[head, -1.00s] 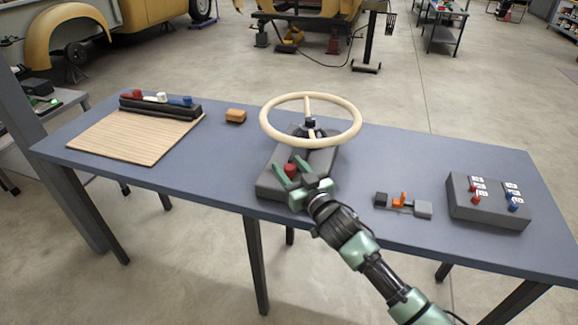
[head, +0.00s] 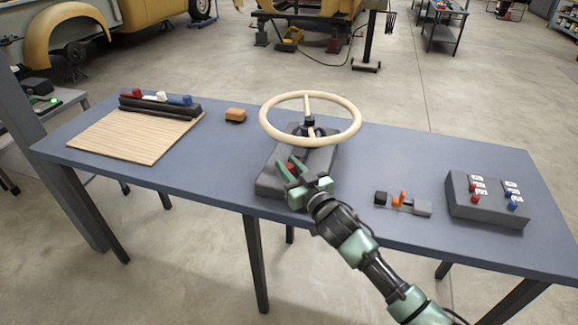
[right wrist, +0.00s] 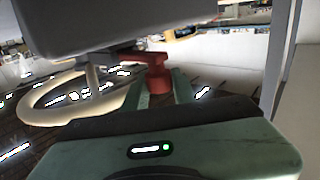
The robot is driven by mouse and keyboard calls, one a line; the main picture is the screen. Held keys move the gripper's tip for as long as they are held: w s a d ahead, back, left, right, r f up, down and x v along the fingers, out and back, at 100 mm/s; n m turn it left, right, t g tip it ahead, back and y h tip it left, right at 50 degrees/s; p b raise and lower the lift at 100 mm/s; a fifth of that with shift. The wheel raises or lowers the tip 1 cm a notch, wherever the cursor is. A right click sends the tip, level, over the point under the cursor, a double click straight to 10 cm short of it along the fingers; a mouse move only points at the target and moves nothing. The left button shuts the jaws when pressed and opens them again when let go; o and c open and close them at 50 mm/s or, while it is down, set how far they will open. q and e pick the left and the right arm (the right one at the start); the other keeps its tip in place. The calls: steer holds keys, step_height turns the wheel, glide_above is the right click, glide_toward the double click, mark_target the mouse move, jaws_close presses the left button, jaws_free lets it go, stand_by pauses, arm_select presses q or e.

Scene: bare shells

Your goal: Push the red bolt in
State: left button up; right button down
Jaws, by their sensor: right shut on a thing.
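The red bolt (head: 291,167) shows at the dark grey block (head: 265,183) under the steering wheel, partly hidden by my right gripper. My right gripper (head: 289,170) has its green fingers shut on the bolt, one on each side. In the right wrist view the red bolt (right wrist: 156,76) stands between the fingers, with a red arm reaching left from its top. A grey body (right wrist: 110,25) fills the upper left of that view. How deep the bolt sits cannot be told. My left gripper is not in view.
The cream steering wheel (head: 352,130) stands just behind my right gripper. To the right are an orange slider piece (head: 399,197) and a switch box (head: 487,205) with red and blue knobs.

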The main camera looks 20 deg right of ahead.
stand_by(0.9)
steer(key=w+d, duration=0.2)
steer(key=shift+w+r, duration=0.1)
steer(key=shift+w, duration=0.2)
steer(key=c, duration=1.4)
jaws_free()
steer(key=shift+r, duration=0.1)
steer(key=shift+o, duration=1.3)
steer(key=shift+w+f, duration=0.1)
steer(key=shift+f, duration=0.1)
steer(key=s, duration=0.2)
steer(key=s+d, duration=0.1)
steer(key=s, duration=0.2)
steer(key=s+b, duration=0.1)
steer(key=s, duration=0.1)
steer(key=shift+s+d, duration=0.2)
steer(key=shift+s, duration=0.2)
